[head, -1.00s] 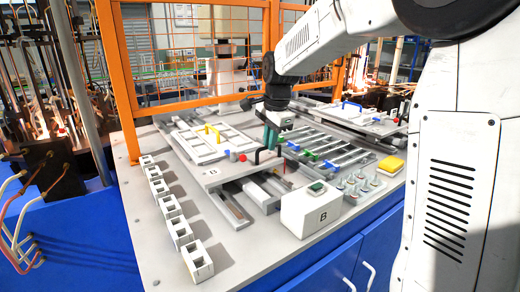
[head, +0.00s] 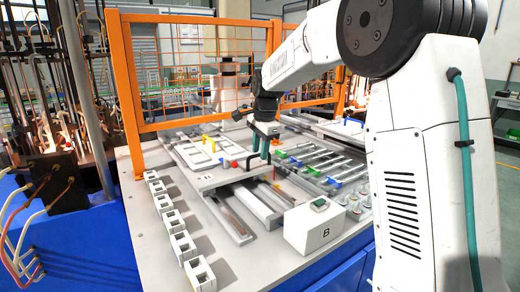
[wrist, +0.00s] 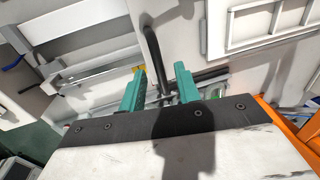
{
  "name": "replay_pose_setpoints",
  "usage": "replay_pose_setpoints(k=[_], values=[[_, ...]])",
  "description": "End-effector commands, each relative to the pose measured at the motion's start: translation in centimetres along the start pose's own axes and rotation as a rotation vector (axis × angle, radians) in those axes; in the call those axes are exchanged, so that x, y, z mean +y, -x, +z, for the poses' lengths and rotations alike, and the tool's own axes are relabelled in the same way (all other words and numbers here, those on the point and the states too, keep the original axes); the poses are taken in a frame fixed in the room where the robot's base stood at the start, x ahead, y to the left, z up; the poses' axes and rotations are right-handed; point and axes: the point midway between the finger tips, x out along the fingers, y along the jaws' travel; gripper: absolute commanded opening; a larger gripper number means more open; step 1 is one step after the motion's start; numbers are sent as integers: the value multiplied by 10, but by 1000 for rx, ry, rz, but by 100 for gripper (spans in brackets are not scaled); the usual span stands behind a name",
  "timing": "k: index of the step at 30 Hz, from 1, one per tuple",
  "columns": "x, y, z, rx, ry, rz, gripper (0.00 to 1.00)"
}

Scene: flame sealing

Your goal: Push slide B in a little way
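Slide B (head: 205,183) is a flat white plate marked B on its front edge, lying over rails on the work table. It has an upright black bar handle (head: 249,161) at its right front corner. The handle (wrist: 152,48) also shows in the wrist view, running between the teal fingers. My gripper (head: 263,152) points down at the handle. In the wrist view my gripper (wrist: 160,72) has its fingers apart with the handle between them. I see gaps beside the handle. Whether a finger touches it I cannot tell.
A white box marked B with a green top (head: 316,228) stands at the front right of the slide. A row of white square blocks (head: 182,247) lines the left. Rods with coloured ends (head: 318,165) lie to the right. An orange mesh fence (head: 192,105) stands behind.

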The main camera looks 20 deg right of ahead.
Motion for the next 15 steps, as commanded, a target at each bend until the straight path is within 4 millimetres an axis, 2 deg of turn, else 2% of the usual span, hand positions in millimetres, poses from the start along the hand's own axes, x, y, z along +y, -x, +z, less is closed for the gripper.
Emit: replay_pose_setpoints(k=[7,15], values=[[0,6,0,0,1,-1,33],[-1,50,0,1,0,-3,33]])
